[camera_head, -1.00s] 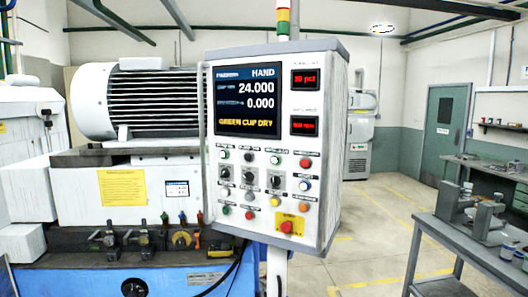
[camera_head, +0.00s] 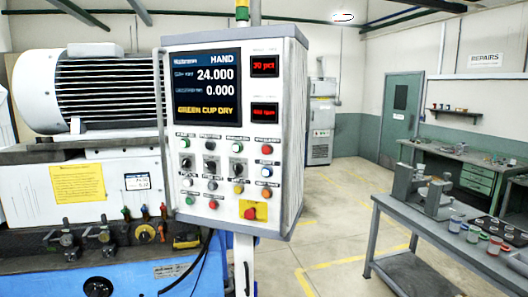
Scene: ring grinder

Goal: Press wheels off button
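The control panel (camera_head: 236,130) stands upright on a post just left of the middle. Its screen (camera_head: 208,86) reads HAND, 24.000, 0.000 and GREEN CUP DRY. Below are rows of small buttons and knobs, among them a red button (camera_head: 267,149), a blue button (camera_head: 266,171), an orange button (camera_head: 267,192), a lower red button (camera_head: 213,204) and a lower green button (camera_head: 190,200). A red mushroom button (camera_head: 250,213) sits on a yellow plate. The labels are too small to read, so I cannot tell which is the wheels off button. Neither gripper is in view.
The grinding machine (camera_head: 75,195) with its big white motor (camera_head: 85,85) fills the left. A grey bench (camera_head: 425,218) with fixtures and small cans stands at right. A green door (camera_head: 400,112) is behind. The floor (camera_head: 335,205) between panel and bench is clear.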

